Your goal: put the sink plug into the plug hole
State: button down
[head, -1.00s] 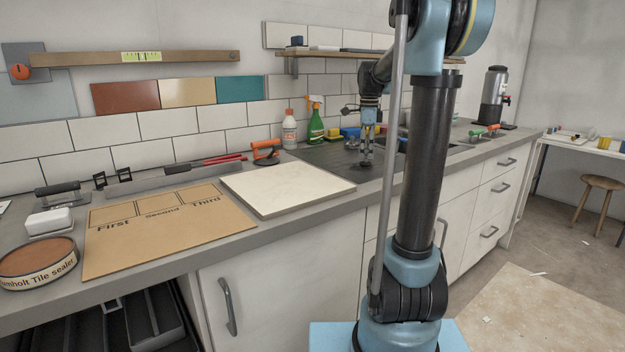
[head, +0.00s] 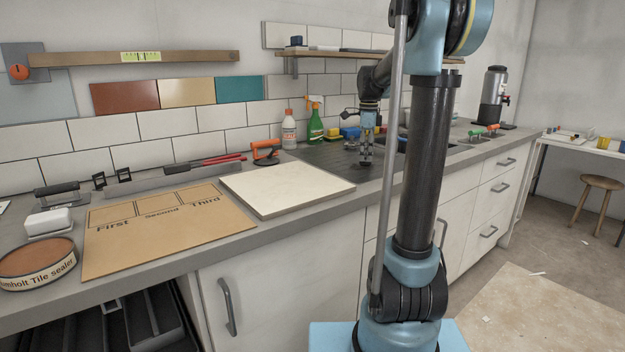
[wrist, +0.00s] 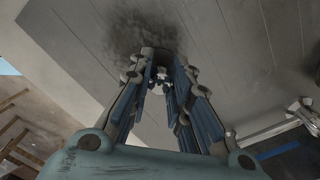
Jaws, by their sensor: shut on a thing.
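My gripper (head: 366,161) points down over the dark ribbed draining board (head: 330,157), left of the sink (head: 381,144). In the wrist view, its blue-padded fingers (wrist: 161,76) close in around a small pale thing, probably the sink plug (wrist: 160,72). Most of the plug is hidden by the fingertips, and I cannot tell its tilt. The tips look low, close to the board, but I cannot tell whether the plug touches it. The plug hole does not show. The sink's inside is mostly hidden by my arm in the head view.
A green spray bottle (head: 315,121), a white bottle (head: 289,130) and sponges (head: 348,132) stand behind the board. A pale tile (head: 286,188) lies on the counter to the left. A shelf (head: 300,54) hangs above.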

jog(key=shift+r, duration=2.45)
jog(key=shift+s, duration=0.15)
